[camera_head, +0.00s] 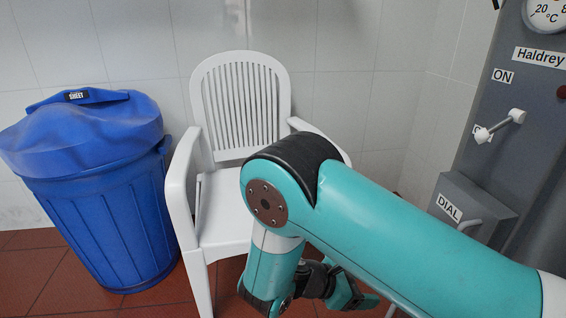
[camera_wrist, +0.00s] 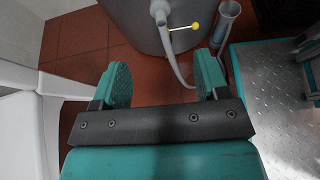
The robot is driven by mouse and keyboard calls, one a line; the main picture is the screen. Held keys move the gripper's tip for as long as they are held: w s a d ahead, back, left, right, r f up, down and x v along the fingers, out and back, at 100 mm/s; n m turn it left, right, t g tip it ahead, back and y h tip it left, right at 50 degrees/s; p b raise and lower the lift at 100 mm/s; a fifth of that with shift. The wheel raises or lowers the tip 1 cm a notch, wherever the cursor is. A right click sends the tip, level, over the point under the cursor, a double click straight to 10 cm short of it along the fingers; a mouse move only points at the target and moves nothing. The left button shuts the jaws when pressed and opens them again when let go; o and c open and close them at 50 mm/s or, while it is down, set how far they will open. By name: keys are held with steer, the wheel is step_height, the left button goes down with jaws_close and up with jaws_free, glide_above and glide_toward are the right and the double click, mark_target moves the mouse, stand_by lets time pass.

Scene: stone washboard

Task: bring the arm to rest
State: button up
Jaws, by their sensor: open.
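My teal arm (camera_head: 400,235) reaches from the lower right across the head view and bends down at a dark-capped joint in front of a white chair. My gripper shows in the wrist view (camera_wrist: 161,64) with its two teal fingers wide apart. Nothing is between them; red floor tiles and part of a grey hose show beyond.
The white plastic chair (camera_head: 240,110) stands close behind the arm. A blue lidded bin (camera_head: 100,215) is at left. A grey machine (camera_head: 500,150) with labels and levers is at right. The wrist view shows a grey hose (camera_wrist: 176,62) and a yellow-knobbed lever (camera_wrist: 195,26) ahead.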

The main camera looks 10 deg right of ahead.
steer(key=s+a+r+m+g+y, duration=0.1)
steer(key=s+a+r+m+y, duration=0.1)
steer(key=r+m+y, duration=0.4)
steer(key=s+a+r+m+y, duration=0.15)
steer(key=r+y, duration=0.25)
steer(key=r, duration=0.4)
steer(key=s+a+r+m+y, duration=0.4)
steer(key=s+r+y, duration=0.3)
steer(key=s+r, duration=0.55)
step_height(320, 180, up, 30)
steer(key=p, duration=2.9)
steer(key=shift+a+f+t, duration=0.15)
steer(key=shift+a+t, duration=0.05)
steer(key=shift+t, duration=0.2)
